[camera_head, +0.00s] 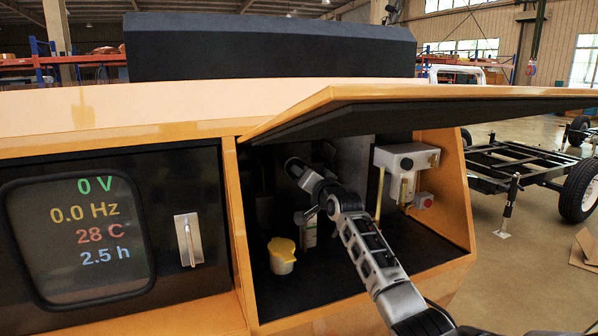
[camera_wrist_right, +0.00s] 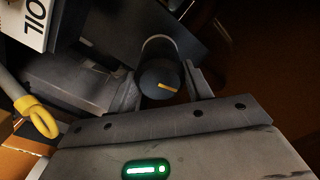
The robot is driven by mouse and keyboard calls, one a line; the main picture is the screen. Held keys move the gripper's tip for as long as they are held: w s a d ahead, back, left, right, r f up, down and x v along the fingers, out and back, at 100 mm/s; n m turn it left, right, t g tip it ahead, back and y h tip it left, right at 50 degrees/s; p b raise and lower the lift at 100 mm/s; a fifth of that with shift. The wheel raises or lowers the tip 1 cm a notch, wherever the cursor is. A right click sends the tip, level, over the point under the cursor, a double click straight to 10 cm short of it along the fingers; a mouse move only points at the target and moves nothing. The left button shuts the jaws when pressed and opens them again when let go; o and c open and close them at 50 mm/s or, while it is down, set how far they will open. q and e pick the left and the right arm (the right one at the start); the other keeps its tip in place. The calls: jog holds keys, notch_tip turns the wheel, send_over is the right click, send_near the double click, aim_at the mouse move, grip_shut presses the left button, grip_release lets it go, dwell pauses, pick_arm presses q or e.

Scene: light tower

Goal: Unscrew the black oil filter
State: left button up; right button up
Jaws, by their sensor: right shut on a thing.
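The black oil filter (camera_wrist_right: 160,75) shows in the right wrist view as a dark cylinder with a short yellow mark on its end. The fingers of my right gripper (camera_wrist_right: 163,88) lie on either side of it, and the gripper is shut on it. In the head view my right arm (camera_head: 368,250) reaches from the lower right into the open compartment (camera_head: 335,300). The filter and the fingertips cannot be made out there. My left gripper is in neither view.
The raised lid (camera_head: 400,113) hangs above the arm. A yellow-capped container (camera_head: 283,254) stands left in the compartment, and a white tank (camera_head: 405,160) is mounted at its right.

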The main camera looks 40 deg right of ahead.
jog(key=n+p, duration=0.1)
jog(key=n, duration=0.3)
jog(key=shift+r, duration=0.2)
jog(key=shift+f+n, duration=0.15)
jog(key=shift+n, duration=0.45)
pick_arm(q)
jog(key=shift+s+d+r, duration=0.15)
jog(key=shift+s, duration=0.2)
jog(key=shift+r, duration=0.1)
pick_arm(e)
jog(key=shift+n+p, duration=0.35)
jog(key=shift+n, duration=0.35)
jog(key=shift+n+p, duration=0.3)
jog(key=shift+n, duration=1.6)
jog(key=o, duration=1.1)
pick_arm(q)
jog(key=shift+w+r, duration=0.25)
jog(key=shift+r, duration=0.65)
pick_arm(e)
jog(key=shift+o, duration=0.2)
